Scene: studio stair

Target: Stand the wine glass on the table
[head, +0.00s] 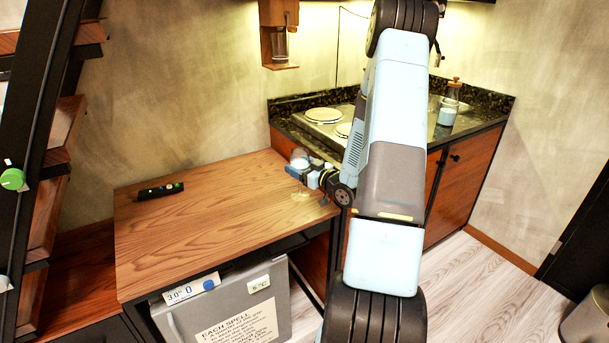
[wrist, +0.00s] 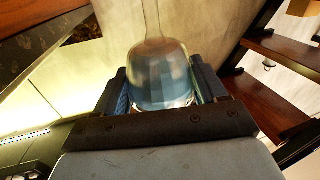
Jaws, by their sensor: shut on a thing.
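The clear wine glass (head: 299,156) is at the right end of the wooden table (head: 205,225) in the head view. Its rounded bowl shows just above my gripper (head: 306,175), and a faint pale shape below looks like its foot. I cannot tell whether the foot touches the tabletop. In the wrist view the bowl of the wine glass (wrist: 160,80) sits between the two fingers of my gripper (wrist: 162,92), with the stem running to the top edge. The gripper is shut on the bowl. The foot is out of the wrist view.
A black device (head: 160,190) lies at the table's back left. The rest of the tabletop is clear. A stove counter (head: 320,118) with a jar (head: 448,112) stands behind at right.

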